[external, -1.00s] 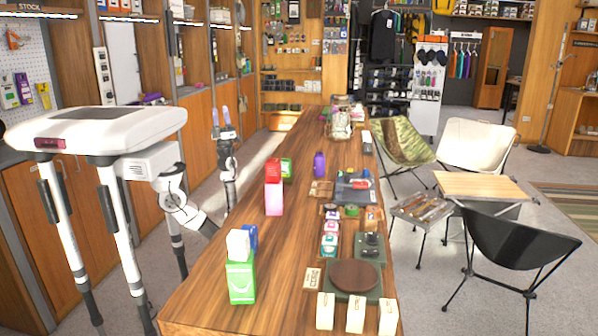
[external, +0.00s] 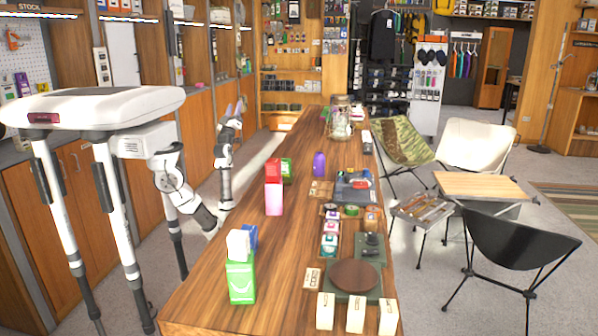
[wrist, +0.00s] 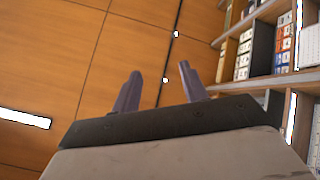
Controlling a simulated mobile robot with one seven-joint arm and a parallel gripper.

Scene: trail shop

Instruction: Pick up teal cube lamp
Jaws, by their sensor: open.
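Several small cube-like items stand in a row on the long wooden counter, right of its middle. The teal-looking one (external: 329,240) stands near the front of this row; it is too small for me to be sure that it is the lamp. My gripper (external: 235,108) is raised beyond the counter's left edge, far from the row, with its fingers pointing up. In the wrist view my gripper (wrist: 160,88) has its two fingers apart with nothing between them. No cube shows in the wrist view.
On the counter (external: 210,300) stand a green box (external: 241,283), a red and pink item (external: 273,188), a purple bottle (external: 319,164) and a glass jar (external: 340,120). A round brown board (external: 355,275) lies at the front right. Camp chairs stand right of the counter.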

